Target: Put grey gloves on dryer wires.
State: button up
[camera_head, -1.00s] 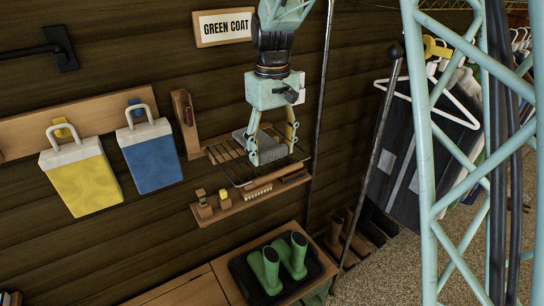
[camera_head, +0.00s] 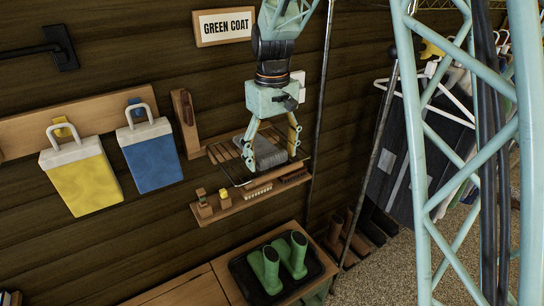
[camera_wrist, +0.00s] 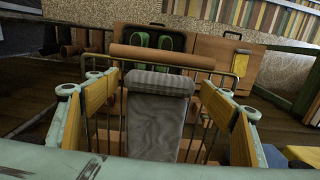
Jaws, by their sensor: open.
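The grey gloves (camera_head: 276,150) show as one grey cloth piece lying on the wire rack of the wall shelf; in the wrist view the grey cloth (camera_wrist: 156,122) lies lengthwise, with a thicker ribbed end at the top. I cannot tell the two gloves apart. The dryer wires (camera_wrist: 116,128) show as thin dark bars on both sides of the cloth. My gripper (camera_head: 271,161) is open above the rack, with a finger on either side of the cloth. In the wrist view its orange pads stand apart from the cloth.
A slatted wooden shelf part (camera_head: 224,152) adjoins the rack on the left. A lower shelf (camera_head: 222,208) holds brushes and small items. Green boots (camera_head: 293,255) stand in a black tray below. Yellow (camera_head: 80,178) and blue (camera_head: 150,158) bags hang left. A metal pole (camera_head: 320,110) stands close right.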

notch_tip(320, 180, up, 12)
dwell(1.1)
jog(key=shift+r, duration=0.1)
dwell(0.7)
